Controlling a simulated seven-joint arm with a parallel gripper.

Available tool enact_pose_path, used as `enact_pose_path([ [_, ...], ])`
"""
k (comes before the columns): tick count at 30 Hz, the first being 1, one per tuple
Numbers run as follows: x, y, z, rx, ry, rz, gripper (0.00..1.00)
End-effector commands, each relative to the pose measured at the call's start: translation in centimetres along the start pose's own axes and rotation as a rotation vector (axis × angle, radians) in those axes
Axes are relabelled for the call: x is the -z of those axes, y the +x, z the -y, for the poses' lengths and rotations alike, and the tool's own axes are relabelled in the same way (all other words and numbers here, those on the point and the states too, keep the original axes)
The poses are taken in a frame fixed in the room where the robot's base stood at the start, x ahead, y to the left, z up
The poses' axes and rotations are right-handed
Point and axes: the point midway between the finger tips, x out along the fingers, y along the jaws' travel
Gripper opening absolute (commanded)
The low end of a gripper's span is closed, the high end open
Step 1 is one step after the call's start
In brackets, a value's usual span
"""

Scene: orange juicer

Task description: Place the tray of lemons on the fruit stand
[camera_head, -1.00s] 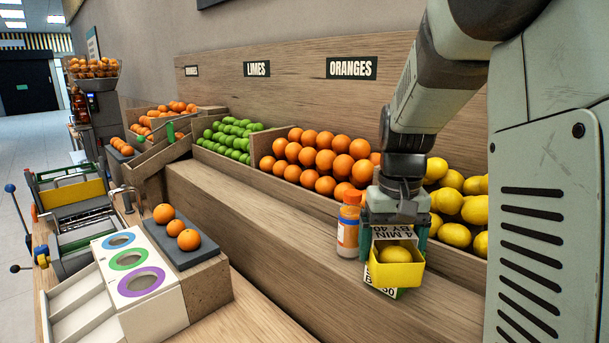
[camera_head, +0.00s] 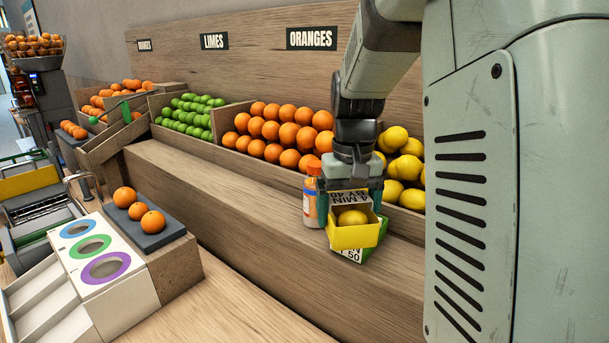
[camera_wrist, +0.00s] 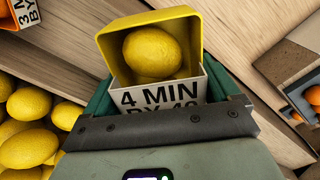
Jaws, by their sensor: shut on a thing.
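My gripper (camera_head: 350,200) is shut on the small yellow tray of lemons (camera_head: 352,237), with one green finger at each side. The tray has a white face lettered "4 MIN BY 40". One lemon (camera_head: 352,217) shows in it; the lemon and tray also appear in the wrist view, with the tray's yellow rim (camera_wrist: 200,40) above the gripper. In the head view, a green-and-white piece lettered "50" shows just below the tray. The wooden fruit stand (camera_head: 230,190) runs behind and below; the tray appears over its front step. I cannot tell whether it touches it.
An orange-and-white bottle (camera_head: 312,200) stands close left of the tray. Bins of oranges (camera_head: 280,130), limes (camera_head: 190,118) and loose lemons (camera_head: 403,165) line the back. Oranges sit on a dark board (camera_head: 160,236) at left. The step's left part is bare.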

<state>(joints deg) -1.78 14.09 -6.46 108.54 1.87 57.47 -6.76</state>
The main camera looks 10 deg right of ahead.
Motion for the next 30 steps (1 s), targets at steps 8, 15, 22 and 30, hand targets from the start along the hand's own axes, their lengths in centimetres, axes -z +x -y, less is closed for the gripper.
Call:
enact_pose_path([
  [8,4.8,-1.2,8.9,0.001,-0.153,-0.002,0.46],
  [15,11.3,-2.3,12.4,-0.001,-0.242,0.0,0.46],
  [22,16.2,-2.5,12.7,0.0,-0.283,0.0,0.46],
  [30,20.5,-1.9,12.8,0.0,-0.322,0.001,0.46],
])
